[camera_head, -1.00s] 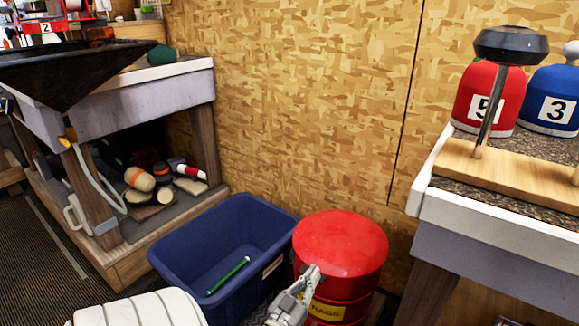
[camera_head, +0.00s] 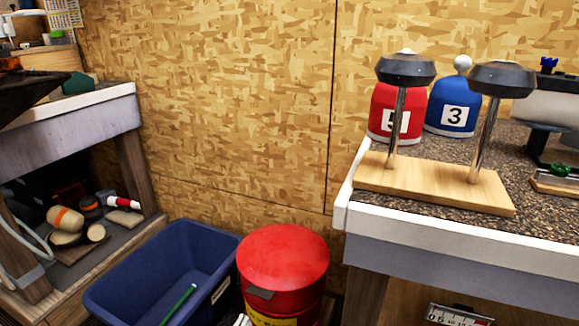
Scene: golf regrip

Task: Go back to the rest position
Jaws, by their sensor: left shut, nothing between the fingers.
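Only a small pale tip of my left gripper (camera_head: 243,320) shows at the bottom edge, in front of the red drum (camera_head: 284,262). It is shut and empty; the rest of it is cut off by the frame. My right gripper is out of view. A blue bin (camera_head: 212,237) stands on the floor just left of the drum. A thin green rod (camera_head: 179,304) lies tilted inside the bin.
A right bench (camera_head: 420,228) carries a wooden stand (camera_head: 440,193) with two metal posts topped by dark knobs. Red (camera_head: 382,103) and blue (camera_head: 452,117) numbered covers stand behind it. A left bench (camera_head: 75,125) has a cluttered lower shelf. A chipboard wall closes the back.

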